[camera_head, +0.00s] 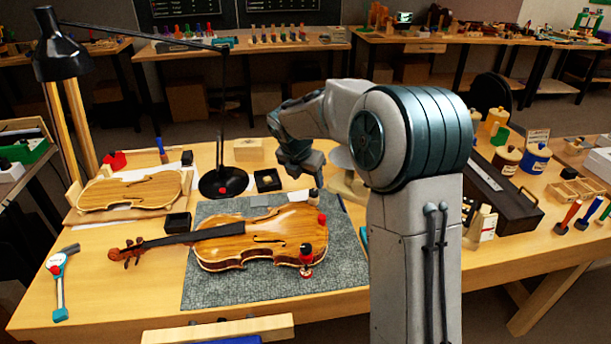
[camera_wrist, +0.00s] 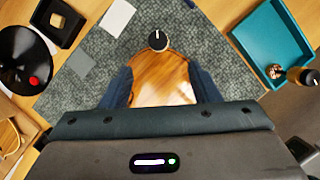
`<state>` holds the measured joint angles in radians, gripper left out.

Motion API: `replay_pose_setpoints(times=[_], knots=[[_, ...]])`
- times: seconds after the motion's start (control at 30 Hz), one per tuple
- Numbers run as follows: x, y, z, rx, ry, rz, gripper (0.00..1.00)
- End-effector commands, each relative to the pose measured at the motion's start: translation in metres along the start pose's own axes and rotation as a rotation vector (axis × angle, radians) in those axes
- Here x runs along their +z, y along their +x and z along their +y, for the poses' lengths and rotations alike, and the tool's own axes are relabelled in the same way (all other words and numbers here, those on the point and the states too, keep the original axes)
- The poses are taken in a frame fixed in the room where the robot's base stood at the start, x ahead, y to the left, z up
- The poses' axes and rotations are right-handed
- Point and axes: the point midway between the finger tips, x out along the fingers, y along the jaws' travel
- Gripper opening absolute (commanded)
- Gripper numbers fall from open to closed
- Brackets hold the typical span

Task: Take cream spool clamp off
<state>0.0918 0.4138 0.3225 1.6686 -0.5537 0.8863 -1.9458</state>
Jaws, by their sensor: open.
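The violin (camera_head: 265,238) lies on a grey mat (camera_head: 340,268), its neck to the left. A dark-topped clamp with a pale part, which looks like the cream spool clamp (camera_head: 314,195), stands at the far edge of the violin body. In the wrist view a round black-and-pale top, likely the same clamp (camera_wrist: 158,40), sits at the violin's edge, ahead of my fingers. My gripper (camera_wrist: 162,85) is open and empty above the violin (camera_wrist: 160,78). In the head view my gripper (camera_head: 302,168) hangs just above and beyond the clamp. Its fingertips are hard to make out there.
A red clamp (camera_head: 322,219) and a black-and-red clamp (camera_head: 306,258) stand on the violin's rim. The black lamp base (camera_head: 223,182) and a black box (camera_head: 268,181) stand behind. A teal tray (camera_wrist: 250,35) lies to the right in the wrist view.

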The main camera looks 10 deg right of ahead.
Motion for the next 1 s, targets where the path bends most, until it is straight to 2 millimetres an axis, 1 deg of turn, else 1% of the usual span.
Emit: replay_pose_setpoints(times=[0.17, 0.27, 0.5, 0.7, 0.83, 1.0], knots=[[0.002, 0.014, 0.003, 0.000, -0.034, 0.000, 0.56], [0.001, 0.029, 0.003, 0.000, -0.033, 0.001, 0.56], [0.000, 0.076, 0.003, -0.001, -0.033, 0.002, 0.56], [0.000, 0.112, 0.003, 0.000, -0.031, 0.001, 0.56], [0.001, 0.128, 0.003, 0.000, -0.030, 0.000, 0.56], [0.001, 0.139, 0.003, 0.001, -0.030, -0.001, 0.56]])
